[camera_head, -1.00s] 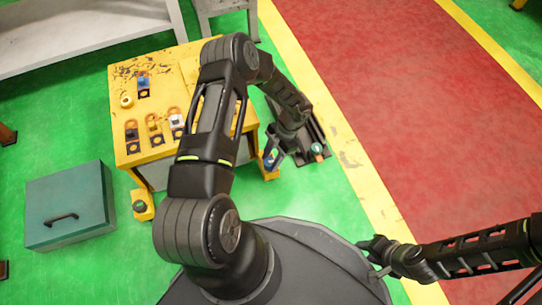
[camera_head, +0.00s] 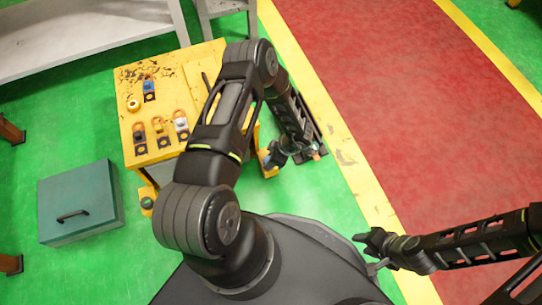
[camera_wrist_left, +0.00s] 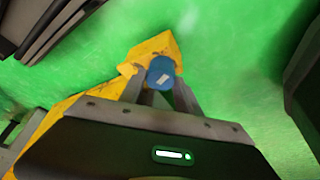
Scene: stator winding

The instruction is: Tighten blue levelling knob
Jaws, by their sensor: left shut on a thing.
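The blue levelling knob (camera_wrist_left: 160,72) shows in the left wrist view, on a yellow foot (camera_wrist_left: 152,48) of the work table, above green floor. My left gripper (camera_wrist_left: 158,88) is shut on the knob, with a grey finger on either side of it. In the head view my left arm reaches over the yellow table (camera_head: 185,68) to the foot at its near right corner, where my left gripper (camera_head: 274,158) is small and partly hidden. My right gripper (camera_head: 368,246) hangs at the right, away from the table; its fingers are too small to judge.
A green-topped knob (camera_head: 147,203) sits on the table's near left foot. A teal case (camera_head: 80,203) lies on the floor to the left. Open red floor (camera_head: 430,110) lies to the right.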

